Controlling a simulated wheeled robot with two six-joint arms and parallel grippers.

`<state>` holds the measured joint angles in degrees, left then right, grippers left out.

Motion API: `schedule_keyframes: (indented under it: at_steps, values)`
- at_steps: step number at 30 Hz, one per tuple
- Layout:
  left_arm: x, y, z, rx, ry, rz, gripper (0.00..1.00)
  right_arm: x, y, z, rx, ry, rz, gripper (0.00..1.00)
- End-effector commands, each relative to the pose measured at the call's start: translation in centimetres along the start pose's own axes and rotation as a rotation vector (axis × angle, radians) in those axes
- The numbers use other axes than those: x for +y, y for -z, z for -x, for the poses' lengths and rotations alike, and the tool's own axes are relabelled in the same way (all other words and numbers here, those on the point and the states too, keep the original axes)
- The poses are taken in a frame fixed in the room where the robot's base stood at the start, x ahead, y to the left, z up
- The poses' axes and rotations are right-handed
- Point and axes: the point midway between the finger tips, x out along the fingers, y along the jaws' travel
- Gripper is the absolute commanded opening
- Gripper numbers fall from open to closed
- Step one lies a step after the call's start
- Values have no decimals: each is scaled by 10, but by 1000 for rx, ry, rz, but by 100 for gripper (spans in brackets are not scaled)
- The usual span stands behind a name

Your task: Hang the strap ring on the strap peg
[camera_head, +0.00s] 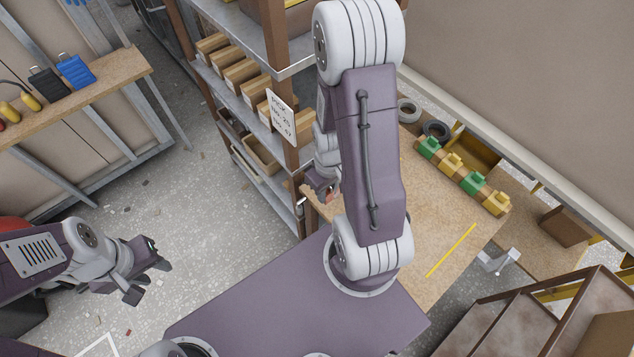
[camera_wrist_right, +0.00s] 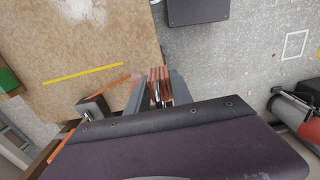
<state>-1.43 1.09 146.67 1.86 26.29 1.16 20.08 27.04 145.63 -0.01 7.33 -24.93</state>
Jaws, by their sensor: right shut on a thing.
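My right gripper (camera_wrist_right: 155,90) is shut on a reddish-brown layered piece (camera_wrist_right: 162,82), which looks like the strap; a small shiny metal part shows between the fingers. I cannot make out the ring clearly. In the head view my right gripper (camera_head: 326,190) is partly hidden behind my own arm, near the left edge of the wooden table. A pale metal bracket (camera_head: 497,261) sticks out at the table's right edge; I cannot tell whether it is the strap peg. My left gripper (camera_head: 150,272) is open and empty over the floor at the left.
The wooden table (camera_head: 430,205) carries a yellow line (camera_head: 451,250) and a row of green and yellow blocks (camera_head: 462,174). The floor (camera_head: 215,230) at left is mostly open.

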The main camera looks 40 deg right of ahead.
Motion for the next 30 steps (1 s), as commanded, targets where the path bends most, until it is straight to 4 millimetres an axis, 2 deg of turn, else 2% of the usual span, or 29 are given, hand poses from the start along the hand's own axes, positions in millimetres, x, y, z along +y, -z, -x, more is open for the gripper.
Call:
schedule_keyframes:
  at_steps: [9, 13, 20, 24, 30]
  values:
    - [0, 1, 11, 0, 0, 0, 36, 39, 71, -47, -1, 0, 1, 0]
    - [0, 1, 14, 0, 0, 0, 36, 50, 92, -62, 0, 0, 0, 0]
    - [0, 1, 14, 0, 0, 0, 36, 54, 99, -71, -2, 1, 0, 0]
    - [0, 2, 20, 0, 0, 0, 36, 54, 98, -95, -4, 2, 0, 0]
    - [0, 2, 24, 0, 0, 0, 36, 54, 99, -104, 1, 0, 0, 0]
